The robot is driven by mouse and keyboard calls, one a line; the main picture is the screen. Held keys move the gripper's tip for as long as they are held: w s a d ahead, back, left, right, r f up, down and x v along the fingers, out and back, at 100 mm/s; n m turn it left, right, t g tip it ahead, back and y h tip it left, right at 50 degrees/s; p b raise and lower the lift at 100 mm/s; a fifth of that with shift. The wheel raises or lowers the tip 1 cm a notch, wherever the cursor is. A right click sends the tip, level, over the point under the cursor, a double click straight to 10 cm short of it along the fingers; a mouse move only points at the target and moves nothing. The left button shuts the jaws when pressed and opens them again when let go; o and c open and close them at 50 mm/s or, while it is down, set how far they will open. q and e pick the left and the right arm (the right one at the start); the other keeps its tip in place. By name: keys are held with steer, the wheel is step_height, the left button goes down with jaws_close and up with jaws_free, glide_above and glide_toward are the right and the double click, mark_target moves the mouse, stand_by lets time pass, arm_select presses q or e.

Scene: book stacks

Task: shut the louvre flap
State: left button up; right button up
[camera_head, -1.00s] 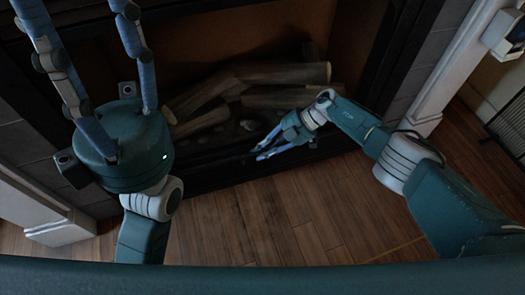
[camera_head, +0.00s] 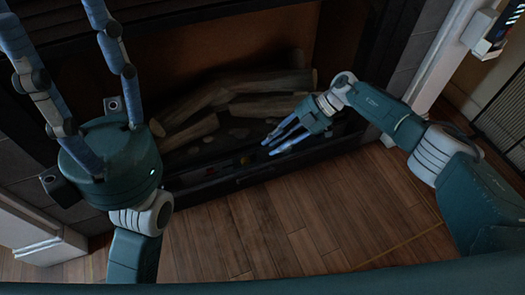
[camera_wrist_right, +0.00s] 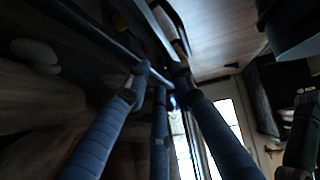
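The dark flap (camera_head: 252,178) appears as a long strip along the bottom front of the fireplace, just above the wooden floor. Small red and pale details show in the dark gap behind it. How far it stands open is hard to tell in the dim light. My right gripper (camera_head: 268,147) is just above this strip, its blue fingers pointing left. It holds nothing, and in the right wrist view its fingertips (camera_wrist_right: 161,78) are apart, near a dark edge. Contact with the flap cannot be told. My left gripper (camera_head: 50,12) is raised at the left, fingers spread and empty.
Logs (camera_head: 245,92) lie in the firebox behind the right gripper, with rounded stones among them. A pale surround post (camera_head: 448,70) stands at the right, beside a dark grille (camera_head: 503,115). The wooden floor (camera_head: 300,220) in front is clear.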

steer(key=shift+v, duration=1.05)
steer(key=shift+a, duration=0.1)
